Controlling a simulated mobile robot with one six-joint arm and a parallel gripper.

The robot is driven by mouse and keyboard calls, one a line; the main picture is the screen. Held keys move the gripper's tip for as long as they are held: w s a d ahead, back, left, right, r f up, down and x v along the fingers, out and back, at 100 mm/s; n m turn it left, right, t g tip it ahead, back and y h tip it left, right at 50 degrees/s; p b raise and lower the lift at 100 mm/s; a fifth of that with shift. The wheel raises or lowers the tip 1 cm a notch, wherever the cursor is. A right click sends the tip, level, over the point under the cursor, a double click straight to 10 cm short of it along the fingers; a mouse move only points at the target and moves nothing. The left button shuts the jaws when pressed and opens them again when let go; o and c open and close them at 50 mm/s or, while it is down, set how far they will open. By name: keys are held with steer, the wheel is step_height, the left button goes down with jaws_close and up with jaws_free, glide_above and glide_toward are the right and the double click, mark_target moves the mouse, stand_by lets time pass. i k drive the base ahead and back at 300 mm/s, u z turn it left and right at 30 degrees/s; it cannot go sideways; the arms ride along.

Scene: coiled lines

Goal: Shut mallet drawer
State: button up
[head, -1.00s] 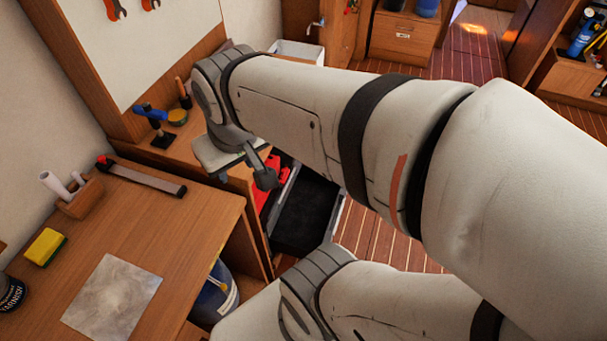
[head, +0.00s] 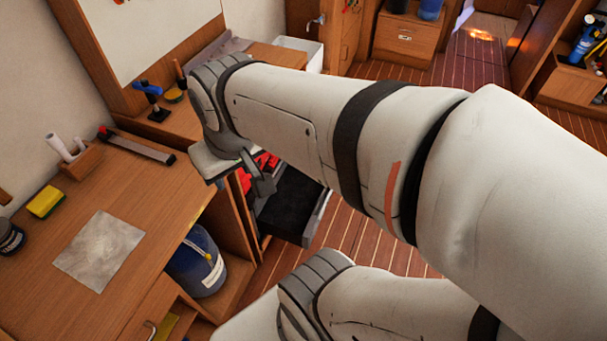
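An open drawer (head: 289,207) with a black lining sticks out from under the workbench, its front panel (head: 318,218) standing over the floor. Red items (head: 262,160) lie at its inner end, partly hidden by my arm. I cannot make out a mallet in it. My gripper (head: 262,184) hangs at the drawer's left side, overlapping it in the view. I cannot tell whether it touches the drawer. Only one grey finger shows clearly, so its opening is unclear.
The workbench (head: 160,203) at left carries a metal sheet (head: 99,250), a yellow sponge (head: 45,202), a wooden holder (head: 82,161) and a clamp (head: 140,146). A blue bucket (head: 197,262) stands beneath it. Open plank floor (head: 345,240) lies right of the drawer.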

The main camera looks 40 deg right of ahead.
mark_target(293, 214)
steer(key=u, duration=0.05)
steer(key=k, duration=0.85)
steer(key=z, duration=1.05)
steer(key=i, duration=1)
steer(key=z, duration=0.35)
steer(key=k, duration=0.7)
steer(key=u, duration=0.35)
steer(key=i, duration=0.95)
steer(key=u, duration=0.05)
